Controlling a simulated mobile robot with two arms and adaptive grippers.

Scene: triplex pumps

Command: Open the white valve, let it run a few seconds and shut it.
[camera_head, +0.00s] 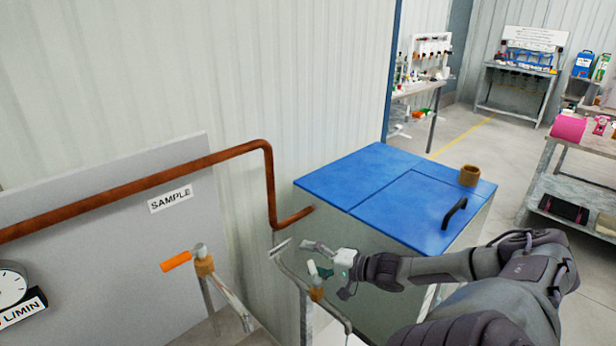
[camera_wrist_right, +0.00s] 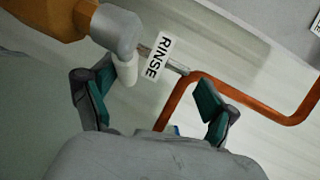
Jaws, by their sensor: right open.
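The white valve's white handle (camera_wrist_right: 126,72) shows in the right wrist view, on a grey hub above a brass-coloured body, beside a RINSE label (camera_wrist_right: 160,57). My right gripper (camera_wrist_right: 155,88) is open, with the handle between its fingers, close to the left one. I cannot tell whether they touch. In the head view my right gripper (camera_head: 314,257) is at the top of the brass valve body (camera_head: 316,294), in front of the blue-topped cabinet, and largely covers the handle. My left gripper is not in view.
An orange-handled valve (camera_head: 177,261) stands to the left near the SAMPLE label (camera_head: 171,198). The blue-topped cabinet (camera_head: 375,170) carries a brown cup (camera_head: 469,176) and a black handle (camera_head: 454,212).

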